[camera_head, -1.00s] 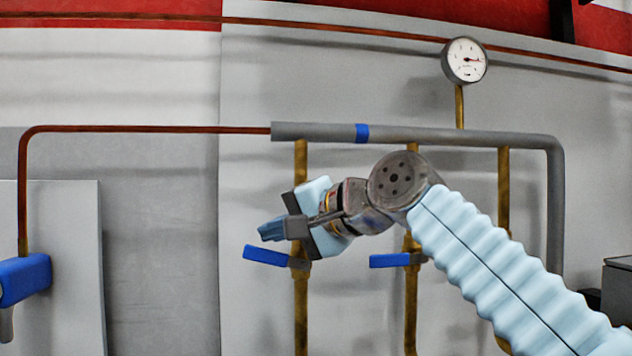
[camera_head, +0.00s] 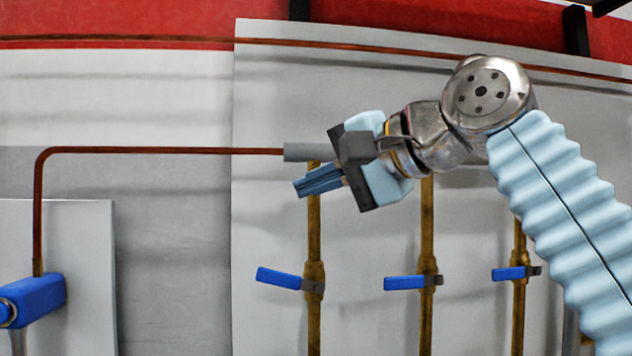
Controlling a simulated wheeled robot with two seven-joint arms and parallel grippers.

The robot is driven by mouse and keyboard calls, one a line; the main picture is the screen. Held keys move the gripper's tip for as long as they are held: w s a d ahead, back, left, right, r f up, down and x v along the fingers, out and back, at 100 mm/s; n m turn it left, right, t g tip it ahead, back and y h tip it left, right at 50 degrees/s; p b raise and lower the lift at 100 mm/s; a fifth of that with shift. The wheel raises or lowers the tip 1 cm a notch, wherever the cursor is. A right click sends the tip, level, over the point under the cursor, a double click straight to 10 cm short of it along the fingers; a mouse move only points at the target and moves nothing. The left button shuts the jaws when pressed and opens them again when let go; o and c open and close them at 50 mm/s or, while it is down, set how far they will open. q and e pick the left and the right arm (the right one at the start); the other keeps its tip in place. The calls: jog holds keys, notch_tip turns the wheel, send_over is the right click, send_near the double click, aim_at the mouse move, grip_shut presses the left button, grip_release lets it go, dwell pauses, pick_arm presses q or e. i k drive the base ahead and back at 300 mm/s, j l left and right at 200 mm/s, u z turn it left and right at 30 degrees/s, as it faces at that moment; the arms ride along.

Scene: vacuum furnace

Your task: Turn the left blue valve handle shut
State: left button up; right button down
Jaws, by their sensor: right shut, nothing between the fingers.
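The left blue valve handle (camera_head: 279,278) sits on the leftmost brass pipe (camera_head: 314,325) of the row. It points left from the pipe, across it, with its outer end tilted slightly up. My right gripper (camera_head: 304,187) is above the handle, in front of the upper part of that pipe. Its blue fingers are shut, hold nothing and point left. They are apart from the handle. My left gripper is not in view.
Two more blue handles, the middle one (camera_head: 404,283) and the right one (camera_head: 509,273), also point left from their pipes. A copper pipe (camera_head: 160,151) runs to a grey pipe (camera_head: 303,152) partly hidden by my gripper. A blue fitting (camera_head: 38,299) is at the far left.

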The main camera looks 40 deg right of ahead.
aim_at(267, 275)
jog(key=k+j, duration=0.35)
jog(key=j, duration=0.15)
jog(key=k+j, duration=0.4)
jog(key=j, duration=0.1)
